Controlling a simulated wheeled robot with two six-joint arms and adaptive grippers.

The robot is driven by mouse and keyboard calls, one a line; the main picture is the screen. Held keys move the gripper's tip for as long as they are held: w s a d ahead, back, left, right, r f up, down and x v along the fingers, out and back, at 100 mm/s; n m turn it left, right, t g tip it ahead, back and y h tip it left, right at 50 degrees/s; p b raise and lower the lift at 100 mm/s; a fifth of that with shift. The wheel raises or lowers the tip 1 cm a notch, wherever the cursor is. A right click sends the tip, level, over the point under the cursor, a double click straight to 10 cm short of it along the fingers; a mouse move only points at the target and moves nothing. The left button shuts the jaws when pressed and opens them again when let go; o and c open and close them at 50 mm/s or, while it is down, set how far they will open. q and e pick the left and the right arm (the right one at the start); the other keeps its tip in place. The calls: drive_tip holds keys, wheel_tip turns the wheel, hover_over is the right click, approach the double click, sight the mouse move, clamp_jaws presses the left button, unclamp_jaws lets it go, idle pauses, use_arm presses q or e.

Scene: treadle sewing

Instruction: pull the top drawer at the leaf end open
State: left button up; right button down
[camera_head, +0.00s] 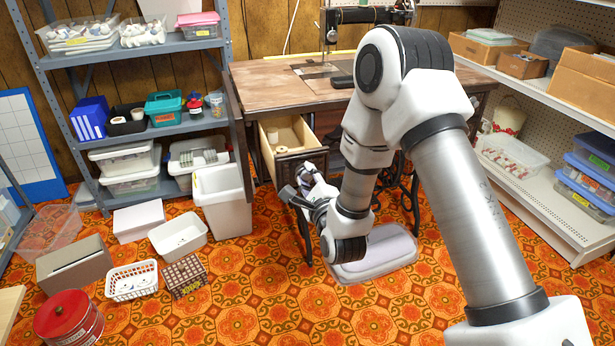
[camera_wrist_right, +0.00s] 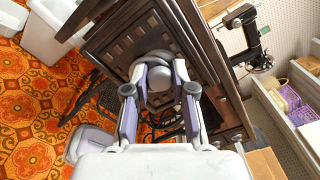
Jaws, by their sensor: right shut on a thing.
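The treadle sewing table (camera_head: 290,85) stands at the back with its black sewing machine (camera_head: 365,15) on top. Its top drawer (camera_head: 304,129) at the left end is pulled out. The pale inside shows, with small spool-like things (camera_head: 273,137) in it. My right gripper (camera_head: 298,188) is at the front of this drawer end, below the open top. In the right wrist view, my right gripper (camera_wrist_right: 160,95) has its fingers on both sides of a round grey knob (camera_wrist_right: 155,72) on the dark, carved drawer front (camera_wrist_right: 125,45). My left gripper is not in view.
A white bin (camera_head: 223,200) stands on the floor left of the drawer. A grey shelf (camera_head: 185,128) with boxes is behind it. A lidded grey tub (camera_head: 375,258) lies under my right arm. Baskets and boxes cover the left floor; the front middle floor is clear.

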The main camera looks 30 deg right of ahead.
drive_tip(key=c, duration=0.9)
unclamp_jaws()
drive_tip(key=shift+c, duration=0.2)
drive_tip(key=v, duration=0.7)
drive_tip(key=shift+s, duration=0.2)
